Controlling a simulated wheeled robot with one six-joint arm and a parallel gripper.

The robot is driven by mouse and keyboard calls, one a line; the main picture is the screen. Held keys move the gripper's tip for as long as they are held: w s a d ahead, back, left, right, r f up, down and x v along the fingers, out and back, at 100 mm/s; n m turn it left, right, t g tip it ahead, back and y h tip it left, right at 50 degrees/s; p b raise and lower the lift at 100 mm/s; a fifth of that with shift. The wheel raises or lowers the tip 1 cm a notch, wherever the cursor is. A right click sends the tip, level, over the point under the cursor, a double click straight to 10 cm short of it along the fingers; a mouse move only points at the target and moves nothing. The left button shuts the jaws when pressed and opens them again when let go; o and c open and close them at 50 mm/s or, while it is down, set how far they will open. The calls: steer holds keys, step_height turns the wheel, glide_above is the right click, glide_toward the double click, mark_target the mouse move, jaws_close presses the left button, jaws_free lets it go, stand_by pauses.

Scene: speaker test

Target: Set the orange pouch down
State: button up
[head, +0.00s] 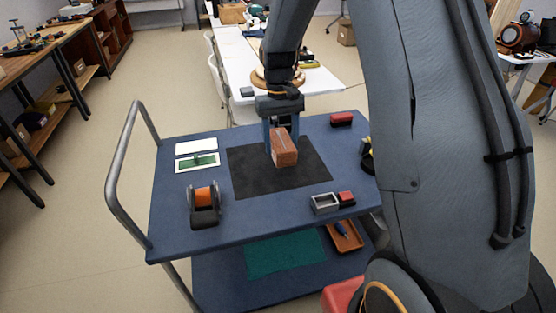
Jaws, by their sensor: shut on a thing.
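The orange pouch (285,150) shows in the head view as an orange-brown, box-like thing over the black mat (249,182) on the cart's blue top. My gripper (279,133) points down and is shut on the pouch. The pouch hides part of the fingers. I cannot tell from this one view whether its underside touches the mat or hangs a little above it.
On the blue cart top (169,232) stand an orange-and-black tape dispenser (204,203), a white-and-green card (197,162), a grey open box (324,203), a red-and-black block (346,198) and a red block (341,119). A metal handle (120,165) rises at left.

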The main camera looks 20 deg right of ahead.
mark_target(280, 138)
steer(key=shift+f+p, duration=0.7)
steer(key=shift+f, duration=3.55)
steer(key=shift+f, duration=0.1)
steer(key=o, duration=1)
steer(key=shift+o, duration=0.2)
steer(key=r+b, duration=0.1)
steer(key=r, duration=0.3)
steer(key=w+r, duration=0.1)
steer(key=r, duration=0.3)
steer(key=r+b, duration=0.1)
steer(key=r, duration=0.2)
steer(key=shift+w+r+b, duration=0.3)
steer(key=shift+r, duration=0.1)
steer(key=s+t, duration=0.2)
steer(key=s, duration=2.2)
steer(key=shift+r, duration=0.45)
